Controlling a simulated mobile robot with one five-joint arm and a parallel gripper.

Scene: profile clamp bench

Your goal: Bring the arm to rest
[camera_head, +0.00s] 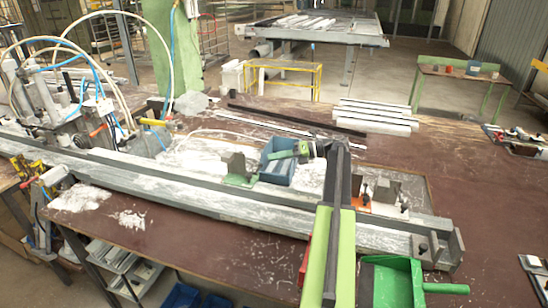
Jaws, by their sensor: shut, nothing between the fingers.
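My arm, green and dark grey, rises from the bottom edge of the picture and bends left at its top. My gripper (273,156) is at the end of it, in front of the upper part of a small blue bin (278,173) in this view. The fingers are shut and empty. They are small here, and I cannot tell whether they touch the bin. The arm hides part of the bench and of the long metal profile (200,192) behind it.
The brown bench (480,190) has free room at the right. A green dustpan (390,285) lies at the front, beside my arm. A clamp block (239,168) stands left of the bin. White bars (375,118) lie at the back. Hoses and clamp machinery (60,95) crowd the left.

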